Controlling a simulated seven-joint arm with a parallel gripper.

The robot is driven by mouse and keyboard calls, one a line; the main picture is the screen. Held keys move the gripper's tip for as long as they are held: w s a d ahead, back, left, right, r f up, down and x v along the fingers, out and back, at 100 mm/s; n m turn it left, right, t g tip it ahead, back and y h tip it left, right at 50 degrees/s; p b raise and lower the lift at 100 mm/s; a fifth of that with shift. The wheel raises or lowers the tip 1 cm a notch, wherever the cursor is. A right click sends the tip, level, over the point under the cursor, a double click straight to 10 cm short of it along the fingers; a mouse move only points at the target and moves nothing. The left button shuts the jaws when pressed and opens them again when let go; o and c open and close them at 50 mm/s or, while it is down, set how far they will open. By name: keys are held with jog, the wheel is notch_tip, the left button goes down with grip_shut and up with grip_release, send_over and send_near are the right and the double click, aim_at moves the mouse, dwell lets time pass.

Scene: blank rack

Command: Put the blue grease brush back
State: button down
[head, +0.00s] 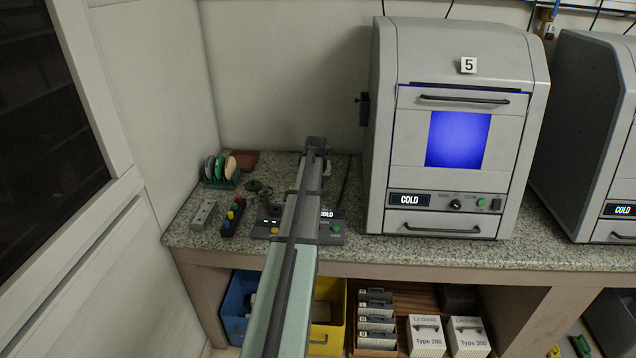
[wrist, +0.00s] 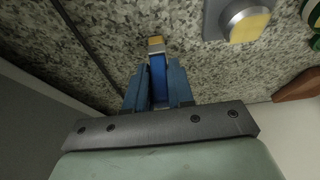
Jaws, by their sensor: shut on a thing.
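In the wrist view my gripper (wrist: 158,72) has its two blue fingers closed on a narrow blue piece, which I take to be the blue grease brush (wrist: 158,62). Its end, yellowish with a pale metal band, sticks out past the fingertips over the speckled bench top (wrist: 110,40). I cannot tell whether that end touches the bench. In the head view my arm reaches over the bench, and its far end hides the fingers and the brush. No empty place for the brush can be made out clearly.
A grey fixture with a yellow-faced round knob (wrist: 248,22) is near the gripper. Left on the bench are a grey block (head: 204,214), a strip of coloured knobs (head: 232,216) and a disc rack (head: 220,172). A large oven-like unit (head: 455,120) stands right of my arm.

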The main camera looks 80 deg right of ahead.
jog(key=shift+f, duration=0.1)
jog(key=c, duration=1)
grip_release()
jog(key=v, duration=1.2)
